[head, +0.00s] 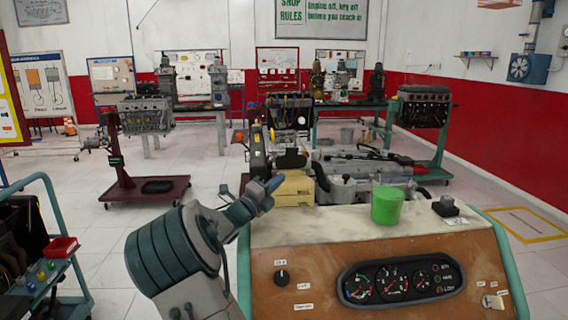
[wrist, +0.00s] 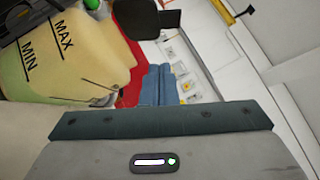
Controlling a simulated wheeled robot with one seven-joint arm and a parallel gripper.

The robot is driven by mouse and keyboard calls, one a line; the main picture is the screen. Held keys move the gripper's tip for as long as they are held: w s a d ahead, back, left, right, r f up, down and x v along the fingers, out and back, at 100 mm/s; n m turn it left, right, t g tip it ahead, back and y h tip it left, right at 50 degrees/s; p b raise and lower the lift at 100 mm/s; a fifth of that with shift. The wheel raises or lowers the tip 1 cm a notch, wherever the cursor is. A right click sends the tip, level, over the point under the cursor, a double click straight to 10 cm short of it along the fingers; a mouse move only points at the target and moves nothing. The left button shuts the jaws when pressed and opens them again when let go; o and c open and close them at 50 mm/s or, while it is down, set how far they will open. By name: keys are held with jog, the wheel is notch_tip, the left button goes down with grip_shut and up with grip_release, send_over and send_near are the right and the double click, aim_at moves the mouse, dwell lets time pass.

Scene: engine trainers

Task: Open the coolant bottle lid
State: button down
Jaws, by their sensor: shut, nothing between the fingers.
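The coolant bottle (head: 293,190) is a pale yellow tank on the engine trainer, just behind the control panel. In the wrist view the bottle (wrist: 65,60) fills the upper left, with black MIN and MAX marks, and is seen from the side. I cannot clearly make out its lid; dark parts sit around the bottle's top in the head view. My gripper (head: 274,184) is at the bottle's left side, its blue fingertips overlapping it in the picture; contact cannot be told. In the wrist view my gripper (wrist: 158,84) is shut and empty, to the right of the bottle.
A green cup (head: 386,205) stands on the control panel's top (head: 330,223), beside a small dark switch box (head: 445,206). The engine (head: 365,170) lies behind the cup. A tool cart (head: 45,255) stands at the left. The floor between cart and trainer is largely clear.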

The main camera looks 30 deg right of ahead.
aim_at(293, 156)
jog(key=w+d+r, duration=0.1)
jog(key=w+d, duration=0.1)
jog(key=d, duration=0.1)
jog(key=w+d+r+p, duration=0.1)
jog(key=d, duration=0.1)
jog(key=shift+w+d+r, duration=0.15)
jog(key=shift+w+r, duration=0.15)
jog(key=shift+w+d+r, duration=0.2)
jog(key=shift+w, duration=0.3)
jog(key=shift+a+p, duration=0.1)
jog(key=shift+p, duration=0.2)
jog(key=shift+r, duration=0.1)
